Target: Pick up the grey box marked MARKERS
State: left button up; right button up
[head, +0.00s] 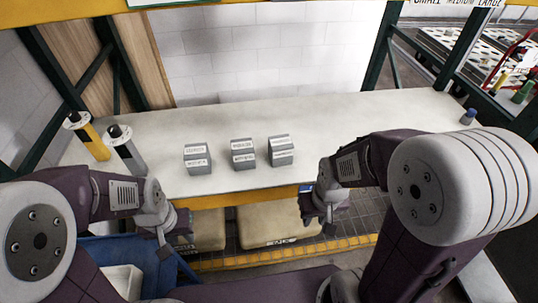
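Three grey boxes with white labels stand in a row on the white shelf top: a left box (198,159), a middle box (243,154) and a right box (281,151). The lettering is too small to read surely, so I cannot tell which one is marked MARKERS. My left gripper (165,246) hangs in front of the shelf's front edge, left of and nearer than the boxes. My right gripper (321,213) hangs in front of the same edge, right of the boxes. Neither touches a box. Their fingers are too small and dark to judge.
The shelf top (370,122) is clear right of the boxes. A yellow bottle (90,137) and a grey bottle (127,151) stand at its left end. A blue bin (110,253) is below left.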

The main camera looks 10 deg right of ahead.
aim_at(281, 147)
jog(key=l+u, duration=0.2)
jog(key=l, duration=0.25)
jog(key=k+l+u, duration=0.2)
jog(key=l, duration=0.2)
jog(key=k+l+u, duration=0.2)
jog(key=l, duration=0.25)
jog(key=i+l, duration=0.15)
jog(key=i, duration=0.45)
